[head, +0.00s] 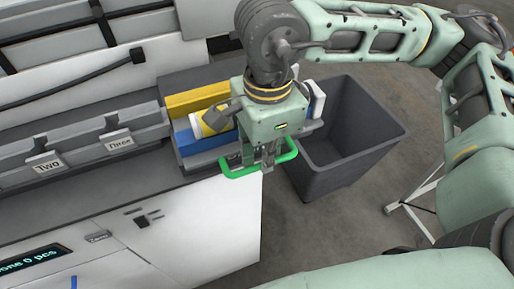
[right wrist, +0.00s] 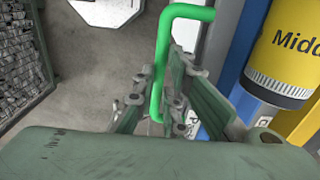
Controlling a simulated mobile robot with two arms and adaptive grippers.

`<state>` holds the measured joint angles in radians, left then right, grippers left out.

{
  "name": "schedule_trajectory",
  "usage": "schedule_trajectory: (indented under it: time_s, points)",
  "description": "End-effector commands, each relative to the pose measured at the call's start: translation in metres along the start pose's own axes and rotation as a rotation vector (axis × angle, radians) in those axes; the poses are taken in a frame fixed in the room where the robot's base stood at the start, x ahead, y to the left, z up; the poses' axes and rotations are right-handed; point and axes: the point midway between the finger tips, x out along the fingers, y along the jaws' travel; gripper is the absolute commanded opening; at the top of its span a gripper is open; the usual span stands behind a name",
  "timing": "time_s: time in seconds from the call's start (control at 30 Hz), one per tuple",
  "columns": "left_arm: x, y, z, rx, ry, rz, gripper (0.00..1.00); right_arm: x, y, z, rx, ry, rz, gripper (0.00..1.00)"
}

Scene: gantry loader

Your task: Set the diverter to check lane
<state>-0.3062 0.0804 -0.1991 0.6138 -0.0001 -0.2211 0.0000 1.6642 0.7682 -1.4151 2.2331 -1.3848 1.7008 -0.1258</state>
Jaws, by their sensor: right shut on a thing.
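The green handle (head: 236,172) is at the right end of the machine, beside blue and yellow lane parts. My right gripper (head: 268,158) is above it with fingers down at the handle's right part. In the right wrist view the green bar (right wrist: 185,12) runs between the fingers (right wrist: 158,98), which are shut on it. A blue strip (head: 188,142) and a yellow strip (head: 195,99) lie behind the handle. Writing that names the lanes is too small or cut off to read. My left gripper is out of view.
A dark grey open bin (head: 375,145) stands on the floor right of the machine. A yellow cylinder with a label beginning "Midd" (right wrist: 285,45) is close to my right gripper. Lane signs Two (head: 46,165) and Three (head: 119,143) are at left.

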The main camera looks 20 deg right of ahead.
Motion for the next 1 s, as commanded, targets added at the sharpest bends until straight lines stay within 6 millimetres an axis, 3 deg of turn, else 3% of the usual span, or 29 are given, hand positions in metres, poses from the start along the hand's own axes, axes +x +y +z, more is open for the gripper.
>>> schedule_trajectory:
  time_s: [0.27,0.3,0.5,0.83,1.0]
  points:
    - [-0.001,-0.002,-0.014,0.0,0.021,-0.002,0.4,0.001,0.003,0.0,0.007,-0.001,0.009,0.0]
    - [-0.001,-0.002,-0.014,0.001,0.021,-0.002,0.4,0.001,0.003,0.0,0.007,-0.001,0.01,0.12]
    - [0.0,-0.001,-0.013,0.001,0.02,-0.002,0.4,0.001,0.003,0.0,0.004,0.0,0.008,0.29]
    - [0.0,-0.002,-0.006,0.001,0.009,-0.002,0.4,-0.001,0.002,0.0,0.003,0.0,0.005,0.29]
    - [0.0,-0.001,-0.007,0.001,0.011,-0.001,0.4,-0.021,0.001,0.001,0.003,-0.001,0.002,0.29]
